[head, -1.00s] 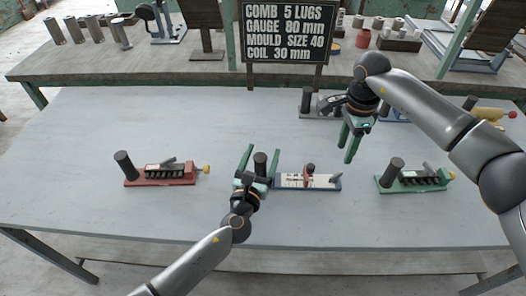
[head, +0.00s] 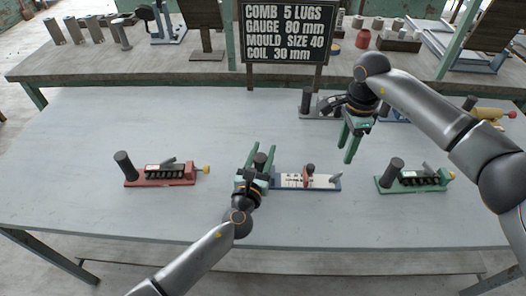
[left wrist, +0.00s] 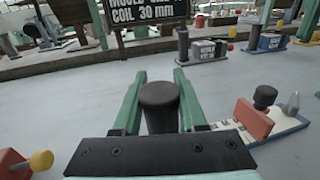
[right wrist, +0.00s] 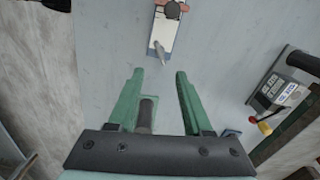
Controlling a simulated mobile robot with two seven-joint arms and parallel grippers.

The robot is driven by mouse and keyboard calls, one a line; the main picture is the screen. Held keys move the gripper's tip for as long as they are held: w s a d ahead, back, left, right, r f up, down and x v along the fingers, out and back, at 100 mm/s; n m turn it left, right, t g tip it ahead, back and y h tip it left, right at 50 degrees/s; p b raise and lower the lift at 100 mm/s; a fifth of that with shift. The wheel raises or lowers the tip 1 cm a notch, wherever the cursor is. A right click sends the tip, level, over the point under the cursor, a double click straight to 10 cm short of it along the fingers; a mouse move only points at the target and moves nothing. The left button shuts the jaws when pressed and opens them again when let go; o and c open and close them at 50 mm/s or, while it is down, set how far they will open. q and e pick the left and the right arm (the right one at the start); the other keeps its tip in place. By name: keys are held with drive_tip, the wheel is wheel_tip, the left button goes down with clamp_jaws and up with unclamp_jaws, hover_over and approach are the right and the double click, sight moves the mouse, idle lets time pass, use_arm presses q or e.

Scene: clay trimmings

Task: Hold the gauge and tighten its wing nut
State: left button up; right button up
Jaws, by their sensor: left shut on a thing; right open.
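The gauge (head: 292,182) is a blue base with a white scale, lying flat mid-table. Its upright red slider (left wrist: 252,120) carries a dark knob (left wrist: 264,97); a grey pointed piece (left wrist: 292,103) stands at the right end. I cannot tell which is the wing nut. A dark upright post (left wrist: 160,105) stands at the gauge's left end. My left gripper (head: 262,158) is shut on this post, with green fingers on both sides. My right gripper (head: 350,140) is open and empty above the table, behind and right of the gauge. The right wrist view shows the gauge's scale (right wrist: 163,35) beyond its fingertips (right wrist: 158,75).
A red fixture (head: 160,182) with a dark post stands left, and a green one (head: 412,186) stands right. More fixtures, one grey (head: 316,115), stand at the back right behind my right arm. A sign (head: 284,32) reads "GAUGE 80 mm". The table's front strip is clear.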

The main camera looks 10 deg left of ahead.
sight(333, 177)
drive_tip(key=shift+c, duration=0.2)
idle(0.4)
drive_tip(key=shift+c, duration=0.5)
drive_tip(key=f+n, duration=0.1)
drive_tip(key=f, duration=0.2)
drive_tip(key=f+n, duration=0.2)
drive_tip(key=f, duration=0.1)
drive_tip(key=s+a+f+n, duration=0.1)
drive_tip(key=f+n, duration=0.1)
drive_tip(key=f, duration=0.2)
drive_tip(key=shift+r, duration=0.1)
drive_tip(key=shift+c, duration=0.3)
clamp_jaws()
